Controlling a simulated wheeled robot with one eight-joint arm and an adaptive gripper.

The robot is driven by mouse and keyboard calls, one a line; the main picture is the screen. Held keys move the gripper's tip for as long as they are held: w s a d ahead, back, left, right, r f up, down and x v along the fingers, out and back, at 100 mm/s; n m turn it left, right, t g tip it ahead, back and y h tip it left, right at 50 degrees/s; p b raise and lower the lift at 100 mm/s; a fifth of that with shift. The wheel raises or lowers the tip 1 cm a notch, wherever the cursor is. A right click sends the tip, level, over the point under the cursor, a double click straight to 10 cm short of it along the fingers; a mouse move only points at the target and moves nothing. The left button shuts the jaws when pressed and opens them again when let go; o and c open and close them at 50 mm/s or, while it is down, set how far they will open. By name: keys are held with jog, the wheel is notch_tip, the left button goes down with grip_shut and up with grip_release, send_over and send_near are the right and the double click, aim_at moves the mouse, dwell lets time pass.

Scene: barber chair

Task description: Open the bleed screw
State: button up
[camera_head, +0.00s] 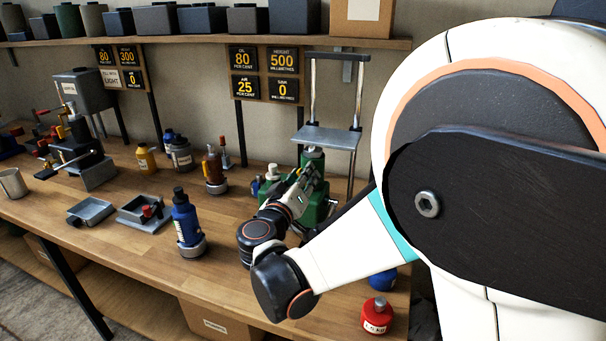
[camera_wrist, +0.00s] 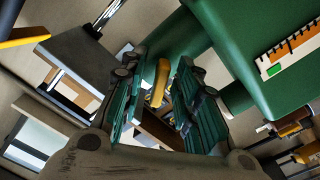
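The green hydraulic unit (camera_head: 322,203) stands on the bench below a grey platform on two posts. Its green body (camera_wrist: 285,65) fills the upper right of the wrist view and carries a scale with a green mark. A small yellow, rounded piece (camera_wrist: 160,82), perhaps the bleed screw, shows between my fingers in the wrist view. My gripper (camera_wrist: 162,66) is open, with one green-padded finger on each side of it. I cannot tell whether either finger touches it. In the head view my gripper (camera_head: 303,182) is at the unit's front, and the screw cannot be made out.
A blue bottle (camera_head: 186,222), grey trays (camera_head: 90,211) and a red weight (camera_head: 376,316) stand on the wooden bench (camera_head: 130,250). A second, grey unit (camera_head: 82,92) stands at the left. Dark signs (camera_head: 264,75) with numbers hang behind.

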jog(key=shift+c, duration=0.3)
grip_shut()
jog(key=shift+n, duration=3)
jog(key=shift+o, duration=0.3)
grip_release()
